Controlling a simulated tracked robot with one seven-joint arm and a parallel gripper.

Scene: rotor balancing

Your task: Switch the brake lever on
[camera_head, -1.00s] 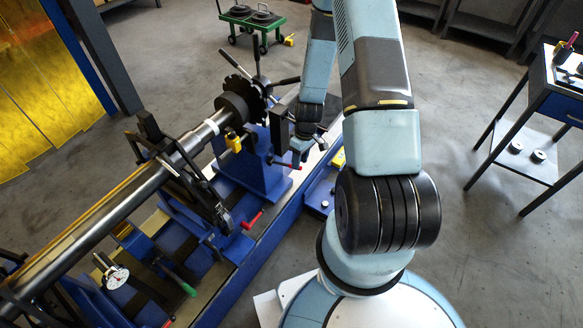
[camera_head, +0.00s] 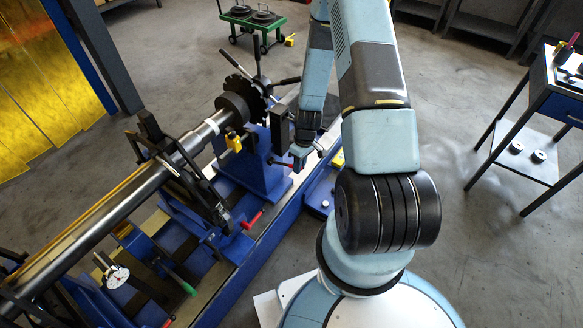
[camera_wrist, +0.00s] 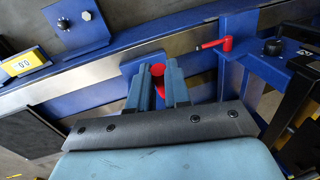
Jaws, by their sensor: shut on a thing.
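The brake lever appears to be the red-ended lever on the blue headstock; its red part (camera_wrist: 157,71) shows between the fingers in the wrist view. My gripper (camera_wrist: 158,82) is shut on this red part, with one blue-grey finger on each side. In the head view, my gripper (camera_head: 300,158) is beside the headstock (camera_head: 262,165), at the red lever (camera_head: 280,163), most of whose end is hidden by the fingers. The lever's lower part and pivot are hard to make out.
Another red handle (camera_head: 252,219) sits lower on the machine bed and shows in the wrist view (camera_wrist: 215,43). The long steel shaft (camera_head: 110,207) runs left. Dark rods (camera_head: 256,55) stick out from the toothed disc above. A blue table (camera_head: 560,100) stands right, with open floor between.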

